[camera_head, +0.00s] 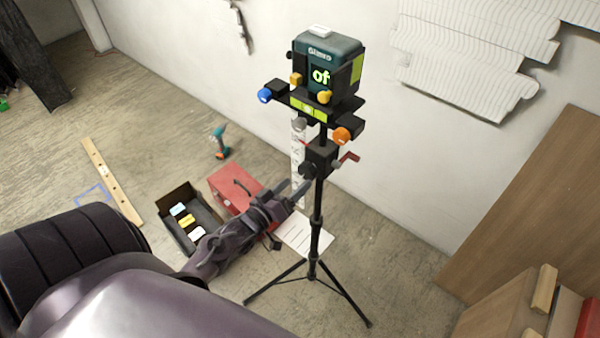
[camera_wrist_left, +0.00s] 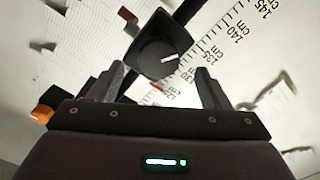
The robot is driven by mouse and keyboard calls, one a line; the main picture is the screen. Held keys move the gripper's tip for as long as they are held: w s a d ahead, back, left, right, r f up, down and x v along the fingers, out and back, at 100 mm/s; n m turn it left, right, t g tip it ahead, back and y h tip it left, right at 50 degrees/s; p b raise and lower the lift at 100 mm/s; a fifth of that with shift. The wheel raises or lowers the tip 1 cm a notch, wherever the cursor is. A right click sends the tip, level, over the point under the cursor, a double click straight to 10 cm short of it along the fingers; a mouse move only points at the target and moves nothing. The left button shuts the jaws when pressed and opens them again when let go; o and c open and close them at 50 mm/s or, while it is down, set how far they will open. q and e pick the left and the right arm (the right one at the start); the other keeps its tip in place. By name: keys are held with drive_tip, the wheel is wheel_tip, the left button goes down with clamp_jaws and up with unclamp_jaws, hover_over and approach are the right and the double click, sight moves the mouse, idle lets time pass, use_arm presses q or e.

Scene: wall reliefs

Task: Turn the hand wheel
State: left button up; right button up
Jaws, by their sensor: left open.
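The black hand wheel (camera_head: 307,170) sits on the left side of a black block on the tripod's post. In the left wrist view the round dark wheel (camera_wrist_left: 158,52) with a white mark faces me, set against the square block. My left gripper (camera_head: 297,191) is just left of and slightly below the wheel. In the left wrist view the left gripper (camera_wrist_left: 162,88) is open, its fingers apart with nothing between them, and the wheel appears ahead, beyond the fingertips. I cannot tell whether they touch it. My right gripper is not in view.
A teal laser device (camera_head: 328,62) tops the tripod (camera_head: 316,225), with orange and blue knobs below it. A red crank (camera_head: 348,158) is on the block's right side. A red toolbox (camera_head: 232,188) and an open black box (camera_head: 181,212) lie on the floor.

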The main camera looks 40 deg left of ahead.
use_arm(q)
drive_tip(key=shift+s+a+b, duration=0.15)
drive_tip(key=shift+s+b, duration=0.2)
drive_tip(key=shift+s, duration=1.55)
drive_tip(key=s+d+f+m+g+b, duration=0.1)
drive_tip(key=s+d+f+g, duration=0.15)
drive_tip(key=f, duration=0.75)
drive_tip(key=s+d+f+m+g, duration=0.1)
drive_tip(key=s+f+g, duration=0.25)
drive_tip(key=f, duration=0.65)
drive_tip(key=s+d+f+g+b, duration=0.15)
drive_tip(key=s+f, duration=0.25)
drive_tip(key=f, duration=0.6)
drive_tip(key=s+d+f+m+g, duration=0.2)
drive_tip(key=s+f, duration=0.3)
drive_tip(key=s, duration=0.3)
drive_tip(key=s+d+f+m+g, duration=0.1)
drive_tip(key=s+f+m+g, duration=0.1)
drive_tip(key=s+f+g, duration=0.2)
drive_tip(key=s+d+f+m+g+y+b, duration=0.1)
drive_tip(key=s+d+f+m+g, duration=0.1)
drive_tip(key=s+f, duration=0.6)
drive_tip(key=s+g, duration=0.1)
drive_tip(key=s, duration=0.2)
drive_tip(key=shift+s+d+m, duration=0.3)
drive_tip(key=shift+f+g, duration=0.1)
drive_tip(key=shift+g, duration=0.15)
